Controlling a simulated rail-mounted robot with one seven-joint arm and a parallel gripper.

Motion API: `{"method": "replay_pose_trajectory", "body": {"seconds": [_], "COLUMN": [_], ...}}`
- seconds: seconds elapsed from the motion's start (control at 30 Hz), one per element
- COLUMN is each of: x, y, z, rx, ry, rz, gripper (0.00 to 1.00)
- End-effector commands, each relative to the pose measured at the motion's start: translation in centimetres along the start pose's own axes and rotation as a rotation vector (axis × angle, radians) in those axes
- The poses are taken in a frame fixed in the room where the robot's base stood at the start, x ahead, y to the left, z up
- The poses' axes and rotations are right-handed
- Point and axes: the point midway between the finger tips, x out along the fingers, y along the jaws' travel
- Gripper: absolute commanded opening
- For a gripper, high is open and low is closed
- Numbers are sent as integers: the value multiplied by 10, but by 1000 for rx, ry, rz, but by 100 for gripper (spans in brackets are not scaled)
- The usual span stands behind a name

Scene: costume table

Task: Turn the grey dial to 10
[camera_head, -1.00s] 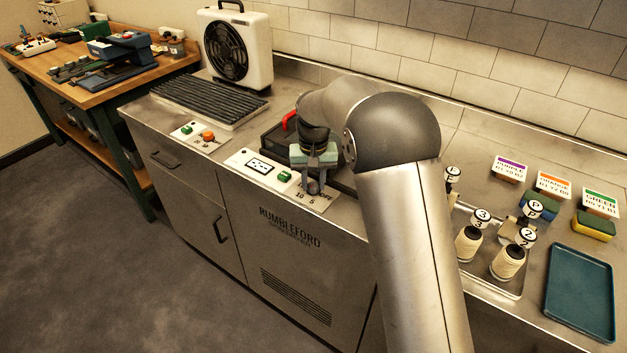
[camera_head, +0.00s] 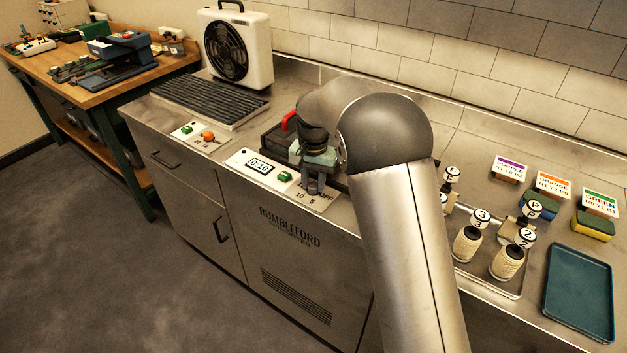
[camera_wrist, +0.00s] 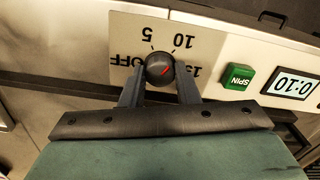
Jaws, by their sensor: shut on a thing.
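The grey dial (camera_wrist: 159,69) sits between the two fingers of my gripper (camera_wrist: 160,82) in the wrist view, and the fingers are shut on its sides. A short red pointer on the dial points up and right, toward the side of the 10 and 15 marks. The plate (camera_wrist: 112,37) around it carries OFF, 5, 10 and 15, upside down in this view. The display (camera_wrist: 291,83) reads 0:10. In the head view my gripper (camera_head: 313,188) reaches down over the dial plate (camera_head: 322,204), and the dial is mostly hidden.
A green SPIN button (camera_wrist: 238,78) sits between dial and display. A dark unit with a red handle (camera_head: 289,121) stands behind my gripper. A fan (camera_head: 236,47) and black rack (camera_head: 211,97) are on the left.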

Motion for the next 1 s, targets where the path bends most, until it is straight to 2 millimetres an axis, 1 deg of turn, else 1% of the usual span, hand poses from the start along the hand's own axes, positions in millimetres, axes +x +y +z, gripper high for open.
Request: {"method": "replay_pose_trajectory", "body": {"seconds": [0.2, 0.23, 0.27, 0.3, 0.57, 0.67, 0.77, 0.87, 1.0], "x": [-2, -2, -2, -2, -1, -5, -16, -35, -69], "y": [0, -1, -1, 0, 0, 0, -1, -1, 0], "z": [-1, -1, -1, -1, 0, -1, -1, -1, -1], "rx": [-1, -1, -1, -1, -1, -1, -2, -1, -1], "ry": [5, 4, 4, 4, 2, 3, 4, 6, 6], "rz": [-3, -3, -3, -2, -1, -2, -3, -4, -3], "gripper": [6, 31, 39, 50, 50, 50, 50, 50, 50]}}
